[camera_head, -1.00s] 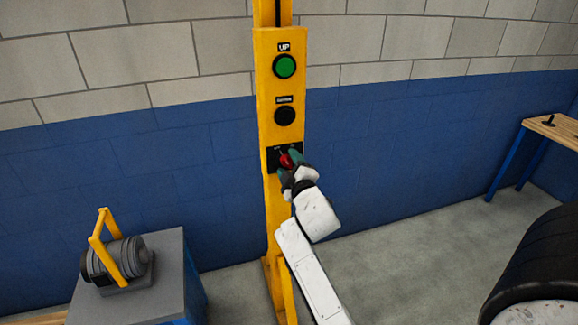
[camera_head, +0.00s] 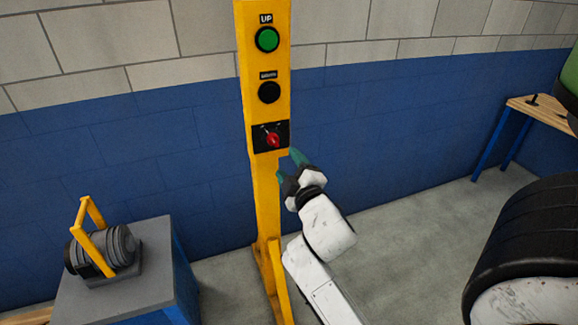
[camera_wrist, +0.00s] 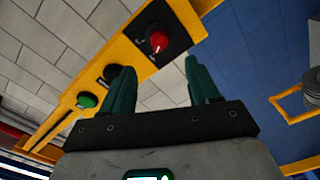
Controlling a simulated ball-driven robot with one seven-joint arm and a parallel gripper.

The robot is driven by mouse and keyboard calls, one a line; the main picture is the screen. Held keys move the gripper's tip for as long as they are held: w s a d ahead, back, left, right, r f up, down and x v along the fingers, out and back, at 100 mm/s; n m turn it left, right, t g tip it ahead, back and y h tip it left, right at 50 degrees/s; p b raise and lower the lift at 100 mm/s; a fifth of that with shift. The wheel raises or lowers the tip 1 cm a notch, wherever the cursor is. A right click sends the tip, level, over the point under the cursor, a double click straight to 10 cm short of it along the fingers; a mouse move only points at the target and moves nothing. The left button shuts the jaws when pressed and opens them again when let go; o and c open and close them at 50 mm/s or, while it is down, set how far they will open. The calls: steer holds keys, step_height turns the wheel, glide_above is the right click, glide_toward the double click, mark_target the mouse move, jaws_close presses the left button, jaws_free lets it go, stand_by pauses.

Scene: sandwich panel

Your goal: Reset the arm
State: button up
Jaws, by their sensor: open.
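My gripper (camera_head: 290,168) is open and empty, just below and to the right of the red knob (camera_head: 273,139) on the yellow control post (camera_head: 263,200). The fingers are green, and a gap shows between them and the knob. In the wrist view my gripper (camera_wrist: 157,85) has its two fingers spread apart with nothing between them. The red knob (camera_wrist: 158,41) shows beyond the fingertips on its black plate. My white arm reaches up from the bottom of the head view.
The post also carries a green UP button (camera_head: 267,39) and a black button (camera_head: 269,92). A grey motor (camera_head: 105,250) with a yellow handle sits on a cabinet (camera_head: 150,265) at left. Dark tires (camera_head: 530,240) and a wooden bench (camera_head: 545,108) are at right. Grey floor lies between.

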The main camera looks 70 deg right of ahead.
stand_by(0.4)
steer(key=a+f+m+g+y, duration=0.35)
steer(key=a+f+y, duration=0.35)
steer(key=a+f, duration=0.7)
steer(key=s+a+f+g+y, duration=0.6)
steer(key=s+a+f, duration=0.4)
steer(key=a, duration=0.3)
steer(key=shift+s+a+n+g, duration=0.15)
steer(key=shift+s+n+g, duration=0.15)
steer(key=shift+g, duration=0.35)
steer(key=shift+f, duration=0.1)
